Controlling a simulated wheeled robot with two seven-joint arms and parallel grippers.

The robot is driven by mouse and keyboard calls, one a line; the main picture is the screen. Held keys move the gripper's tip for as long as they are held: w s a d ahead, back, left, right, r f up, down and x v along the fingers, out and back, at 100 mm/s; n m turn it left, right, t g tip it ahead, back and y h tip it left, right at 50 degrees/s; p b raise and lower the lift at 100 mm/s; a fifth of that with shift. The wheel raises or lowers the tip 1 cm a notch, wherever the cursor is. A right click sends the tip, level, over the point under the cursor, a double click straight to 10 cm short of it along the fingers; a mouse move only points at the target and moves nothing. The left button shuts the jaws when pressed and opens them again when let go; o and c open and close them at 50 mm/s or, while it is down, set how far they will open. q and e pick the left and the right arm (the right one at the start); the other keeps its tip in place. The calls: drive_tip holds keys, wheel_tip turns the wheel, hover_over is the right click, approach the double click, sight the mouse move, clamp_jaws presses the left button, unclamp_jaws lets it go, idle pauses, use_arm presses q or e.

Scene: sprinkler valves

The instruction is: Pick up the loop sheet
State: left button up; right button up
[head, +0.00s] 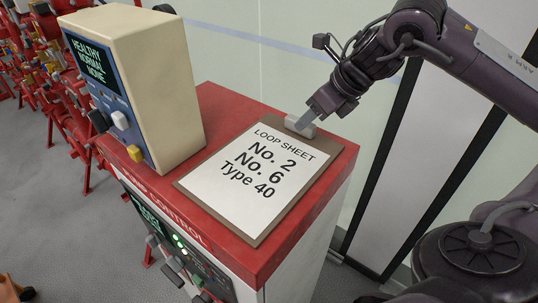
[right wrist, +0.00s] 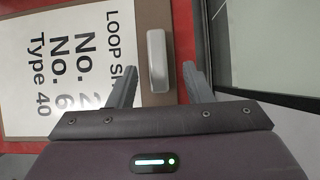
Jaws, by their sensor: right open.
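The loop sheet (head: 255,172) is a white page on a brown clipboard, lying flat on the red top of the cabinet. It reads "LOOP SHEET No. 2 No. 6 Type 40". A grey clip (head: 300,125) sits at its far edge. The sheet also shows in the right wrist view (right wrist: 75,60), with the clip (right wrist: 157,60) ahead of the fingers. My right gripper (head: 312,112) is at the clip; in its wrist view (right wrist: 160,85) the fingers are open, one to each side of the clip's line. I cannot tell whether they touch it. My left gripper is not in view.
A cream box (head: 160,75) with a dark screen reading "HEALTHY NORMAL NONE" stands on the cabinet (head: 310,235) left of the sheet. Red valve pipework (head: 60,90) is at the far left. A pale wall and a dark-framed panel stand behind and right of the cabinet.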

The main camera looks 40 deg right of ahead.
drive_tip(key=x, duration=0.3)
drive_tip(key=shift+a+r, duration=0.15)
drive_tip(key=shift+a, duration=0.1)
drive_tip(key=shift+d, duration=0.15)
drive_tip(key=c, duration=0.9)
clamp_jaws()
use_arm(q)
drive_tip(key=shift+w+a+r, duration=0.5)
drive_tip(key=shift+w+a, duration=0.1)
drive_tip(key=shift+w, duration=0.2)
